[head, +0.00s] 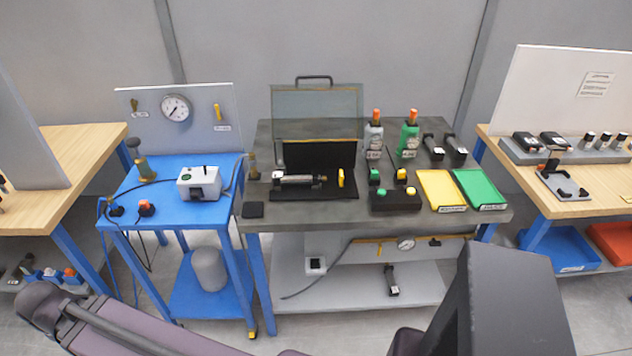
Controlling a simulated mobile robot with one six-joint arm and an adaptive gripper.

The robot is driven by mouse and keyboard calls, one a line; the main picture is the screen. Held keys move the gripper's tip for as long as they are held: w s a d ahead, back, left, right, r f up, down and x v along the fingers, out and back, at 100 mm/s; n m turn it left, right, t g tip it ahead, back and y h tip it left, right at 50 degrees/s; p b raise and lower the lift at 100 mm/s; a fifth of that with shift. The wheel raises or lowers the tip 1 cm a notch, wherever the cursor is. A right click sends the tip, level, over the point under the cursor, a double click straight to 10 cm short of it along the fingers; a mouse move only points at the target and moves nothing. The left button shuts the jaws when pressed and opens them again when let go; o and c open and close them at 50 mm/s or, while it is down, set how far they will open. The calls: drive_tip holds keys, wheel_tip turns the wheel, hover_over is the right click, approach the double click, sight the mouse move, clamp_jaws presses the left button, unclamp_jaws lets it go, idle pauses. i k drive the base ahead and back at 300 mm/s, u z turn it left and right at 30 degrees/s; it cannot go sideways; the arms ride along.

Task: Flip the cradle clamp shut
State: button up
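On the grey middle table, a black cradle base (340,192) lies in front of a raised clear panel. A silver cylinder (297,179) lies lengthwise on it, with a brassy tip at its right end. A small yellow upright piece (341,178) stands at the right of the base, just past the cylinder's tip. It looks like the clamp's lever, but it is too small to be sure or to tell how the clamp sits. My arm's links cross the bottom of the view; my gripper does not show.
The clear panel (318,108) with a handle stands behind the cradle. Right are a black button box (395,199), two bottles, and yellow (441,190) and green (480,188) trays. A blue cart (160,206) stands left. Bare tabletop (300,212) shows in front.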

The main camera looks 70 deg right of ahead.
sight(279, 141)
drive_tip(key=z, duration=0.25)
drive_tip(key=k, duration=0.15)
drive_tip(key=z, duration=2.1)
drive_tip(key=k, duration=0.55)
drive_tip(key=u, duration=0.25)
drive_tip(key=i, duration=0.4)
drive_tip(key=z, duration=0.1)
